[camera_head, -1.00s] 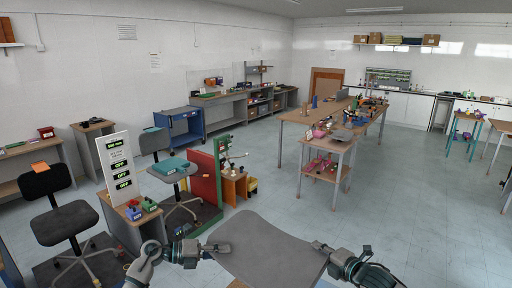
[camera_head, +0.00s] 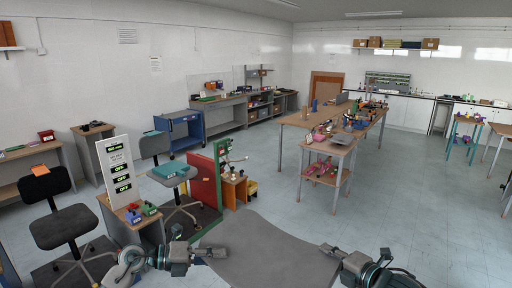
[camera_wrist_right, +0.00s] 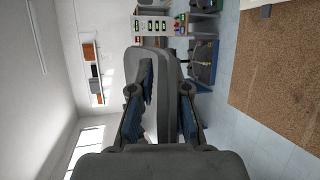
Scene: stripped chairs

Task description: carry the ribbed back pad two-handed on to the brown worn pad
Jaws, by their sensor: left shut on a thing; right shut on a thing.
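The ribbed back pad (camera_head: 268,252) is a dark grey, curved panel at the bottom of the head view, its lower part cut off by the frame. My left gripper (camera_head: 222,251) is shut on its left edge. My right gripper (camera_head: 326,249) is shut on its right edge. In the right wrist view the pad (camera_wrist_right: 166,68) stands edge-on between my right fingers. A brown speckled surface (camera_wrist_right: 285,75) lies to the right there; I cannot tell whether it is the brown worn pad. I see no ribs on the face shown.
A dark office chair (camera_head: 62,222) and a white sign board (camera_head: 118,172) over a small bench stand at left. A green and red panel (camera_head: 206,185) is beyond the pad. A long wooden table (camera_head: 300,118) stands further back.

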